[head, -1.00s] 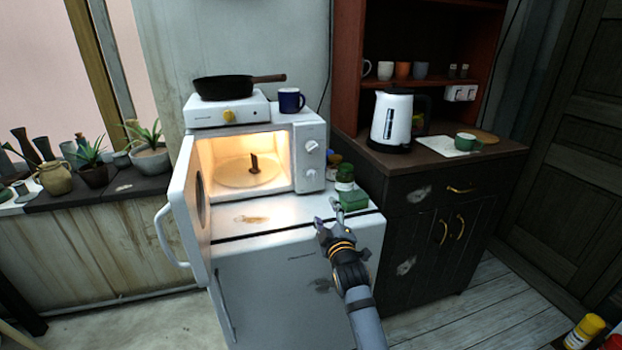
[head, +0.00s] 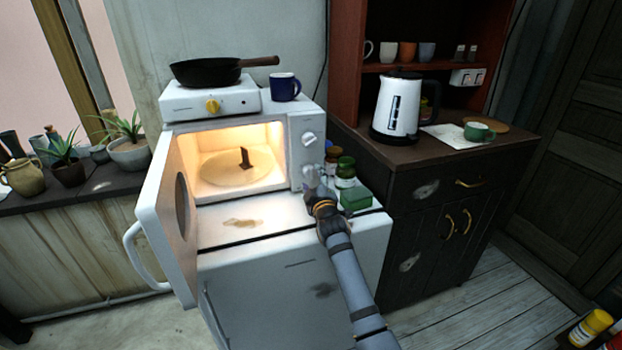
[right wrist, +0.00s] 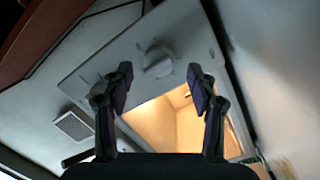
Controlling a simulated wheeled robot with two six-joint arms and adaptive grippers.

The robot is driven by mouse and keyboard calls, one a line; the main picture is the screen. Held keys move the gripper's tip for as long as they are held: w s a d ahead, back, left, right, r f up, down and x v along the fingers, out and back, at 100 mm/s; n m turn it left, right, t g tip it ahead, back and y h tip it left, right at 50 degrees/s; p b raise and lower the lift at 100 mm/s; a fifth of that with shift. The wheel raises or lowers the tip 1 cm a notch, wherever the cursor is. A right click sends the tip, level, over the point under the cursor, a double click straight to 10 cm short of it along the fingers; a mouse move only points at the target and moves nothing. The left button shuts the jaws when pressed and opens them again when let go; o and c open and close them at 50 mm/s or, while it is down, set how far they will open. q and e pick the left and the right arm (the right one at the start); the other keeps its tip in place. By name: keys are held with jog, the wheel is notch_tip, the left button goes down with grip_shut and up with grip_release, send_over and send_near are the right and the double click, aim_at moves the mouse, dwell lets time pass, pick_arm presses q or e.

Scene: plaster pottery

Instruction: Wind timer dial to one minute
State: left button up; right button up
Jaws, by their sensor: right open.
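The white microwave (head: 292,121) stands with its door (head: 166,215) swung open to the left and its inside lit. Its panel has an upper dial (head: 308,139) and a lower dial, which my right gripper (head: 316,184) mostly covers in the head view. The right wrist view shows the lower dial (right wrist: 157,62) ahead of and between the open fingers of my right gripper (right wrist: 160,78), with no clear contact. The upper dial shows partly behind one finger there. Which dial is the timer cannot be read. My left gripper is out of view.
Jars (head: 345,170) and a green box (head: 356,198) stand close right of my right gripper. A hot plate (head: 210,102) with a pan (head: 208,71) and a blue mug (head: 285,87) are on the microwave. A kettle (head: 397,108) stands on the cabinet.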

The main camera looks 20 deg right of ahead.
jog(key=shift+w+d+r, duration=0.1)
jog(key=shift+w, duration=0.85)
jog(key=shift+c, duration=0.5)
jog(key=c, duration=1)
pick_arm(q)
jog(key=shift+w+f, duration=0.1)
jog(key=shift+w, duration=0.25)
pick_arm(e)
jog(key=shift+c, duration=0.2)
